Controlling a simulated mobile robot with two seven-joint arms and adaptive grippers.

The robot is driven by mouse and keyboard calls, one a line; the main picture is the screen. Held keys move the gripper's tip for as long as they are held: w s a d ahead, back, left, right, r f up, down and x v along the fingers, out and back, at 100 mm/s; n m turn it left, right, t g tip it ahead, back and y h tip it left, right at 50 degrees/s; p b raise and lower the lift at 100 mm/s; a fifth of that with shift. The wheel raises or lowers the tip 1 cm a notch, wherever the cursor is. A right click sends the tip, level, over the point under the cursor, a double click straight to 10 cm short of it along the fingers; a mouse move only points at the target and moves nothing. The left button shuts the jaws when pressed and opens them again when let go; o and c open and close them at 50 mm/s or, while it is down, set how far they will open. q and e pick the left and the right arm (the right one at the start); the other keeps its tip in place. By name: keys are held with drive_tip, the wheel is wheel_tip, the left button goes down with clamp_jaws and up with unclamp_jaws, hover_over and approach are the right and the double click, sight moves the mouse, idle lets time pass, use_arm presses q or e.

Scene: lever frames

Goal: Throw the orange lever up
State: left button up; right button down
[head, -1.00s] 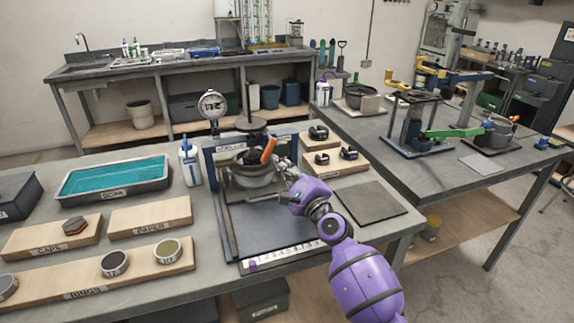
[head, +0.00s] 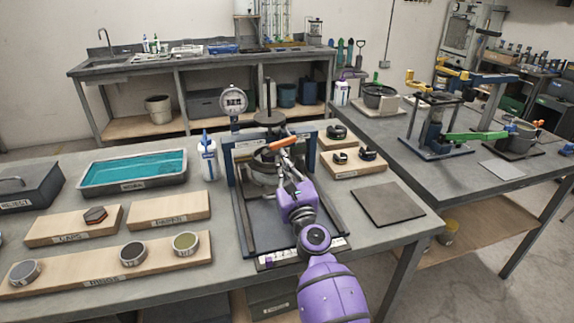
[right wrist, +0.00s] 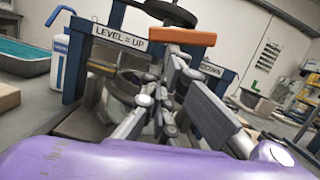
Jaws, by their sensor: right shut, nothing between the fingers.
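The orange lever (head: 283,143) is on the press-like device in the middle of the bench, over its round metal pot (head: 258,172). It lies close to level, its outer end slightly raised to the right. In the right wrist view the orange lever (right wrist: 182,37) crosses just above my fingertips, beside a sign (right wrist: 120,37) reading "LEVEL = UP"; a second sign (right wrist: 212,71) ends in "DOWN". My right gripper (head: 287,160) is shut and empty, its tips just below the lever; I cannot tell whether they touch. My left gripper is not in view.
The device's blue frame posts (head: 311,150) flank the lever closely. A dial gauge (head: 233,100) and white bottle (head: 208,157) stand on its left. Wooden blocks with dark parts (head: 354,163) and a flat dark plate (head: 388,203) lie on its right.

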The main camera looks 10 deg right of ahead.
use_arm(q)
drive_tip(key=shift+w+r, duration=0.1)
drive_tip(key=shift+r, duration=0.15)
use_arm(e)
drive_tip(key=shift+a+r+m+h, duration=0.2)
drive_tip(key=shift+a+m+h, duration=0.05)
drive_tip(key=shift+m, duration=0.35)
drive_tip(key=shift+a+r+m+h, duration=0.2)
drive_tip(key=shift+m+h, duration=0.05)
drive_tip(key=shift+m, duration=0.35)
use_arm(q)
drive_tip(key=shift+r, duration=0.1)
use_arm(e)
drive_tip(key=shift+s+f, duration=0.1)
drive_tip(key=v, duration=1.2)
